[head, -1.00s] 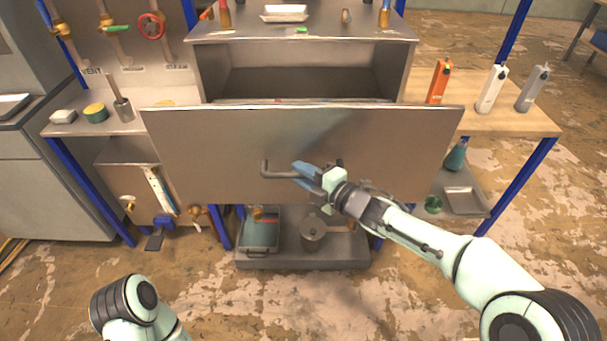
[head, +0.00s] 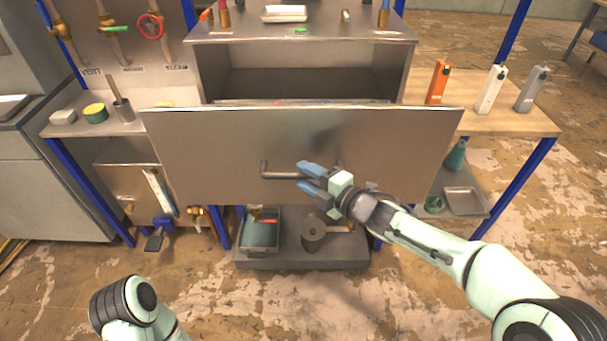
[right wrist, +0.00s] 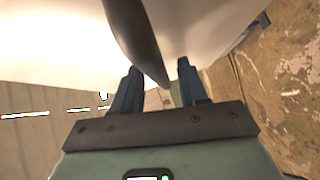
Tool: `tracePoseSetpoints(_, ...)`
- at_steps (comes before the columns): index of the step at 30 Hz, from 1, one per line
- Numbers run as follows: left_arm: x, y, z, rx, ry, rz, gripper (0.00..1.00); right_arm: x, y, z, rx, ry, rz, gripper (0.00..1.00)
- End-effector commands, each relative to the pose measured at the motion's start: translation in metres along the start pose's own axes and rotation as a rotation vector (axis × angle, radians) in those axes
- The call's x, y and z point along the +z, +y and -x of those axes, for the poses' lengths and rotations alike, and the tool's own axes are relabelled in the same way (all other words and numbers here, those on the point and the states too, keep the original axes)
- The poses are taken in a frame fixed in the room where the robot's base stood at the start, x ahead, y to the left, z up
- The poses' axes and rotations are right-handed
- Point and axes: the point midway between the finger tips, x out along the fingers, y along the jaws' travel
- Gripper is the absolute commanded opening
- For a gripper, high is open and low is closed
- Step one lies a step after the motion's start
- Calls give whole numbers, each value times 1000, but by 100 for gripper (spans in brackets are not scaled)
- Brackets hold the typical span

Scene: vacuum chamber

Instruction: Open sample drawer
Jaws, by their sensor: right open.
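The sample drawer's wide metal front panel (head: 215,150) stands out below the open chamber (head: 305,82). A thin strip just behind its top edge shows small coloured specks; most of the drawer's inside is hidden. The handle (head: 280,175) is a dark horizontal bar on the panel. My right gripper (head: 302,177) is open at the handle, with one blue finger above the bar and one below. In the right wrist view the dark handle (right wrist: 136,35) reaches down between the spread fingers. Contact cannot be told. Of my left arm only a link shows at lower left; its gripper is out of view.
A wooden side table (head: 500,119) at right holds an orange bottle (head: 438,82) and two paler ones. A lower shelf (head: 300,258) under the drawer carries a tray and a round metal part. Floor in front is clear.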

Motion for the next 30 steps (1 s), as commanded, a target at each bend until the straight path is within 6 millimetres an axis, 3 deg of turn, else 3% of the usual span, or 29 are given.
tracePoseSetpoints(9, 1, 0, 2, -1, -3, 0, 0, 1, 1, 72, 2, -4, 1, 43)
tracePoseSetpoints(15, 2, 1, 4, -1, -7, 0, 0, 0, 1, 105, 1, -2, 1, 43)
tracePoseSetpoints(21, 3, 0, 4, -2, -8, 1, 0, 0, 0, 117, 0, 1, 0, 43)
tracePoseSetpoints(30, 3, 0, 4, -2, -8, 1, 0, 0, 0, 117, 0, 1, 0, 43)
